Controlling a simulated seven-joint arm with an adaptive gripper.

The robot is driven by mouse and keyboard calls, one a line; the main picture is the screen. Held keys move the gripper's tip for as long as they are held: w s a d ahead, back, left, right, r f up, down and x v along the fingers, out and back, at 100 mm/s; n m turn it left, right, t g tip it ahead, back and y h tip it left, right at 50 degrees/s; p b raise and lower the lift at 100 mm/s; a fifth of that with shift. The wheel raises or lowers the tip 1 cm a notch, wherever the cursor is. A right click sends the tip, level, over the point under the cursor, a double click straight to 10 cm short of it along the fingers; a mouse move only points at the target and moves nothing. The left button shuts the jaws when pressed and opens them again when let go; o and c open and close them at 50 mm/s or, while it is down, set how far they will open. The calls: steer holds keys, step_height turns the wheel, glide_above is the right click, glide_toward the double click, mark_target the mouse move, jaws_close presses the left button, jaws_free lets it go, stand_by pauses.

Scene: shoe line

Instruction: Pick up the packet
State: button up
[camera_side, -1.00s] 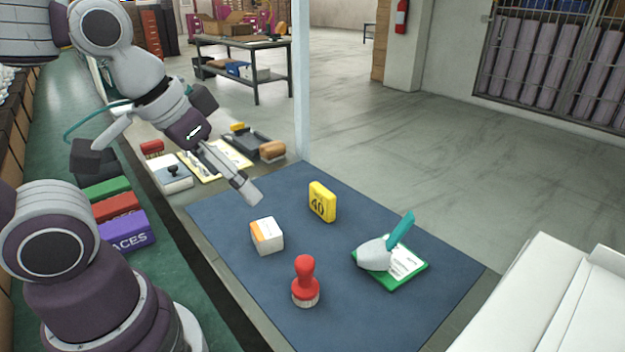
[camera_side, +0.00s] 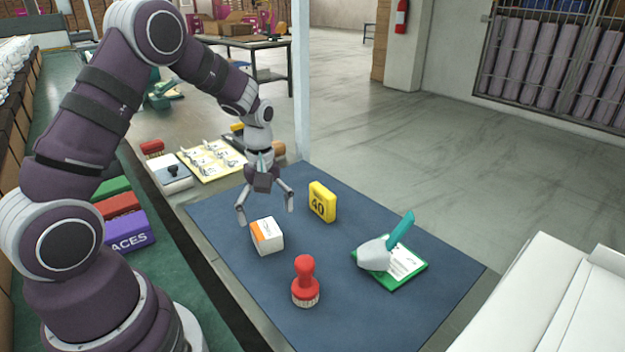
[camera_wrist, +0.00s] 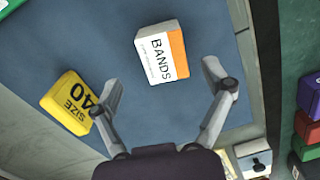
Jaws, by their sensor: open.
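The packet (camera_side: 267,236) is a small white block with an orange end, resting on the blue mat (camera_side: 232,279). In the wrist view the packet (camera_wrist: 160,55) shows the word BANDS on its white face. My gripper (camera_side: 266,212) is open and empty, pointing down above the packet. In the wrist view my gripper (camera_wrist: 160,84) has its fingers spread wide, with the packet ahead of them and apart from both.
A yellow SIZE 40 block (camera_side: 322,202) stands close to the right of the packet. A green-edged card (camera_side: 405,266) with a grey-and-teal object (camera_side: 376,254) lies right. Coloured boxes (camera_side: 124,231) line the left.

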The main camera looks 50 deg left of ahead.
mark_target(266, 228)
steer(key=f, duration=0.4)
steer(key=shift+s+f, duration=0.15)
steer(key=shift+s, duration=0.05)
steer(key=c, duration=1.3)
